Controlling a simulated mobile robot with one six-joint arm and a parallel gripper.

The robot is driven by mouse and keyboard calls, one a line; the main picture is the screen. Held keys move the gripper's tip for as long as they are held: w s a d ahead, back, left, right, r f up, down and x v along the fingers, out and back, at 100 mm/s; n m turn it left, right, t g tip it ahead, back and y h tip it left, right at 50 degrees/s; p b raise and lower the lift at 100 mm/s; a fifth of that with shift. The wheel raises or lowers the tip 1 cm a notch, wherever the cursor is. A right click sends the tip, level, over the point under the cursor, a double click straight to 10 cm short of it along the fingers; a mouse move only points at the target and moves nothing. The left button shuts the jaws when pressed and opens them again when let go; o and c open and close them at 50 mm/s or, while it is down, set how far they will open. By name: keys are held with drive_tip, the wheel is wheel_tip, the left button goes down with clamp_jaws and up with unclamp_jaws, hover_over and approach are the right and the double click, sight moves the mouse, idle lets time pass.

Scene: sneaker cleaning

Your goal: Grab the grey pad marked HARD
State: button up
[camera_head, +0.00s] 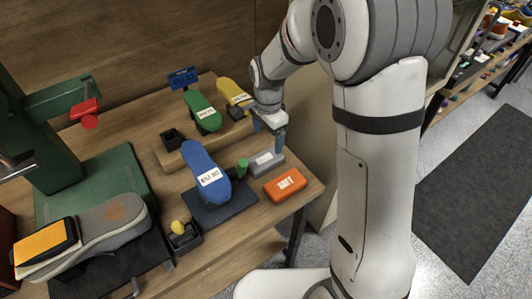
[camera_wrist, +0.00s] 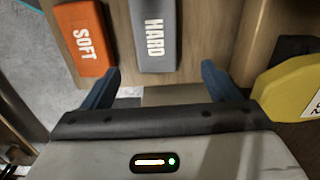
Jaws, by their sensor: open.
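The grey pad marked HARD (camera_head: 265,161) lies on the wooden table near its right edge, and it also shows in the wrist view (camera_wrist: 154,42), where its label reads clearly. My gripper (camera_head: 269,133) is above the pad in the head view. In the wrist view my gripper (camera_wrist: 160,82) is open, its two blue fingers apart with nothing between them. The grey pad lies ahead of the fingertips, lined up with the gap between them. Its far end is cut off by the wrist picture's top edge.
An orange pad marked SOFT (camera_head: 286,184) lies close beside the grey pad. A small green cylinder (camera_head: 242,167) and a blue sole (camera_head: 205,172) on a dark stand are to the left. Green and yellow (camera_head: 235,94) soles stand behind. The table's right edge is close.

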sight(266, 157)
drive_tip(key=shift+w+a+f, duration=0.15)
drive_tip(key=shift+f, duration=1.25)
drive_tip(key=f, duration=0.2)
drive_tip(key=s+f+p, duration=0.1)
drive_tip(key=f, duration=0.1)
drive_tip(key=shift+f, duration=0.7)
drive_tip(key=c, duration=1.2)
